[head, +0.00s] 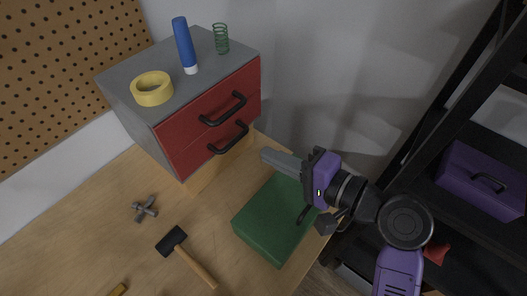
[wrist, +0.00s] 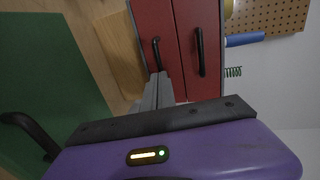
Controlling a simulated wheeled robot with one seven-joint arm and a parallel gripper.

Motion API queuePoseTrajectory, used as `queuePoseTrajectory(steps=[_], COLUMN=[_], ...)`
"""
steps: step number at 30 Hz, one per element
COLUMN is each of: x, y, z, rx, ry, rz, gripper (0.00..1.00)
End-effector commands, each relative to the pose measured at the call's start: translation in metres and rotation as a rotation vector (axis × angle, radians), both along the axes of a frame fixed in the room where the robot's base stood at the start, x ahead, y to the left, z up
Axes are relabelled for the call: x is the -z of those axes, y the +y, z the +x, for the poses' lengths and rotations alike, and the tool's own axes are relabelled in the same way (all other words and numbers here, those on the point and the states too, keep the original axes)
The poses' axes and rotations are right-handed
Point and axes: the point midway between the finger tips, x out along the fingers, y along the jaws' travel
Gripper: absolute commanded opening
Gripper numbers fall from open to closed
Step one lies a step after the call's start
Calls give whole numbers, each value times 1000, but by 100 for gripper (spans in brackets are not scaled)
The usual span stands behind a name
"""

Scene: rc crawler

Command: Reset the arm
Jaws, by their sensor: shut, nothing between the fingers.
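My gripper (head: 268,155) is at the end of my purple and black arm, over the green case and in front of the red drawers. Its fingers are together and empty, pointing left toward the drawer unit. In the wrist view the closed fingers (wrist: 160,82) reach up toward the drawer handles, with a gap to them that I cannot judge exactly. The drawer unit (head: 128,98) is grey with two red drawers (head: 215,122), both apparently shut, with black handles.
A green case (head: 262,228) lies below my arm on the wooden workbench (head: 90,235). A hammer (head: 187,258) and a metal cross-shaped part (head: 145,208) lie to its left. Yellow tape (head: 152,98), a blue tube (head: 184,42) and a green spring (head: 221,38) stand on the unit. A black shelf (head: 450,140) holds a purple toolbox (head: 470,190).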

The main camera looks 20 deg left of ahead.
Motion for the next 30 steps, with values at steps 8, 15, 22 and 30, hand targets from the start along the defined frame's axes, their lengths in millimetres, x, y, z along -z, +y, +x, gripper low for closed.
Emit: queuePoseTrajectory(steps=[8, 15, 22, 30], x=[-7, -13, -14, -33], y=[-42, -62, -63, -76], z=[-13, -21, -22, 13], rx=[4, 1, 0, 132], ry=[-2, 0, 0, -173], rz=[-1, 0, -1, -2], gripper=[0, 0, 0, 0])
